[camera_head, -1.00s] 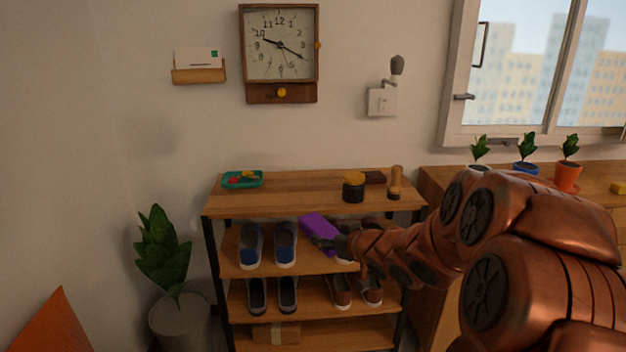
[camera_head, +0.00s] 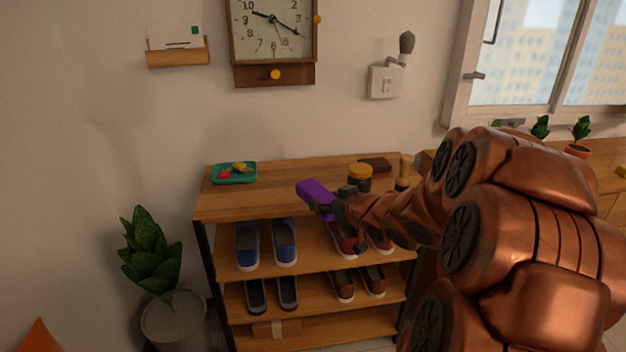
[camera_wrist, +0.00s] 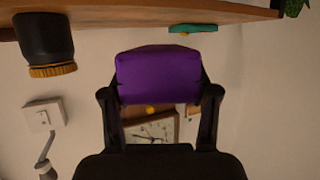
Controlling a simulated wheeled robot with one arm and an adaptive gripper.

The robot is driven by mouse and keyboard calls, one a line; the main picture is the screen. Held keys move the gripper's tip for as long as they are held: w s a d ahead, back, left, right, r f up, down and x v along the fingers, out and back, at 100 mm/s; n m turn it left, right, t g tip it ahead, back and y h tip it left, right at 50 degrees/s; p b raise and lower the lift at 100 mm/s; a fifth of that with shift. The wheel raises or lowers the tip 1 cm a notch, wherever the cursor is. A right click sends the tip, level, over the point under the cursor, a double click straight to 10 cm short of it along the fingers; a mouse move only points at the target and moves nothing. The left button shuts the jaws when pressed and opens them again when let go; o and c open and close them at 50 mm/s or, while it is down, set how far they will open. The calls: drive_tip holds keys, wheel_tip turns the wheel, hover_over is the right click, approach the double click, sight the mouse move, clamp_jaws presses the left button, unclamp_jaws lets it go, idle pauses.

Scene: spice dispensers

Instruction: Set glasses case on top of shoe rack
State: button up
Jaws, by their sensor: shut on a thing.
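The purple glasses case (camera_head: 314,193) is held in my gripper (camera_head: 335,203), in front of the front edge of the rack's top board. In the wrist view the case (camera_wrist: 158,76) sits between the two fingers of my gripper (camera_wrist: 160,95), which are shut on its sides. The wooden shoe rack (camera_head: 285,180) stands against the wall, its top board largely bare in the middle. In the wrist view, which is upside down, the top board (camera_wrist: 130,14) runs along the upper edge. I cannot tell the exact gap between case and board.
A teal tray (camera_head: 234,174) with small items lies at the top board's left. A dark jar with a yellow lid (camera_head: 360,177), a wooden brush-like object (camera_head: 404,170) and a dark flat item (camera_head: 374,164) stand at its right. A potted plant (camera_head: 152,255) stands left.

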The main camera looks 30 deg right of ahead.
drive_tip(key=w+d, duration=0.2)
drive_tip(key=w, duration=0.2)
drive_tip(key=w+d+f, duration=0.1)
drive_tip(key=w+d, duration=0.2)
drive_tip(key=w, duration=0.1)
drive_tip(key=w+d, duration=0.2)
drive_tip(key=w, duration=0.3)
drive_tip(key=shift+d+f+p, duration=0.15)
drive_tip(key=shift+d+p, duration=0.15)
drive_tip(key=shift+d, duration=0.05)
drive_tip(key=shift+f+b, duration=0.8)
drive_tip(key=shift+f, duration=1)
drive_tip(key=shift+f, duration=0.1)
drive_tip(key=o, duration=1.2)
drive_tip(key=shift+s+r, duration=0.1)
drive_tip(key=shift+r, duration=0.1)
drive_tip(key=p+v, duration=0.2)
drive_tip(key=v, duration=1)
